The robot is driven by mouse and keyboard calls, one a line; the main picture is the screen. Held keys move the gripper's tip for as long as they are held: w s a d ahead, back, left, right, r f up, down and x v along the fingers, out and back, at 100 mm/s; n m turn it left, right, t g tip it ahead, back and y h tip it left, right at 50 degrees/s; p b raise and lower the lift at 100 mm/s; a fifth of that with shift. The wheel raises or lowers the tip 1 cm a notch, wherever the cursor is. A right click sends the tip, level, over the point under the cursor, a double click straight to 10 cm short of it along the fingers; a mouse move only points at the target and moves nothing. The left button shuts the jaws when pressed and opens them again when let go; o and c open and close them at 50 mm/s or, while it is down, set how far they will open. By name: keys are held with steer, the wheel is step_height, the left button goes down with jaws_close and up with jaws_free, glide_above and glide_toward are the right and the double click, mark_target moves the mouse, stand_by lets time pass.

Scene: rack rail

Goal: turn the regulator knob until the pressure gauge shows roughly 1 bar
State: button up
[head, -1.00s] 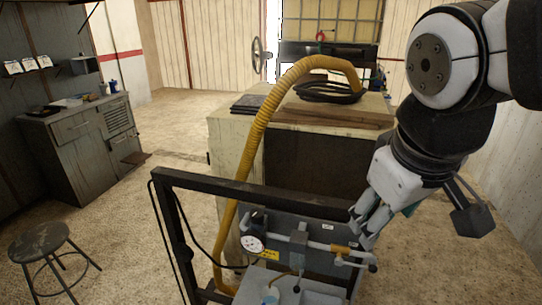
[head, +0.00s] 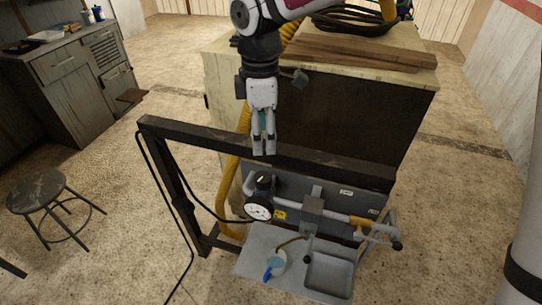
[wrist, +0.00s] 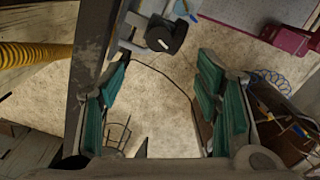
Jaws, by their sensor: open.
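The pressure gauge (head: 259,212) has a white round face and sits at the left end of the pipe assembly; its needle is too small to read. The black regulator knob (head: 263,180) stands just above and behind the gauge. It also shows as a dark rounded block in the wrist view (wrist: 166,36). My gripper (head: 264,152) points down above the knob, by the black frame's top bar, apart from the knob. In the wrist view my gripper (wrist: 163,62) has its two green-padded fingers wide apart, with nothing between them.
The black frame bar (head: 200,134) runs beside my gripper. A grey block (head: 312,207) and a brass pipe section (head: 360,222) lie right of the gauge. Below are a cup (head: 276,262) and a grey tray (head: 328,275). A yellow hose (head: 232,190) passes behind; a stool (head: 38,190) stands left.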

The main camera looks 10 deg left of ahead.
mark_target(263, 176)
step_height(263, 176, down, 14)
steer(key=shift+w+a+r+p, duration=0.1)
steer(key=shift+a+p, duration=0.05)
steer(key=shift+p, duration=0.85)
steer(key=c, duration=1.2)
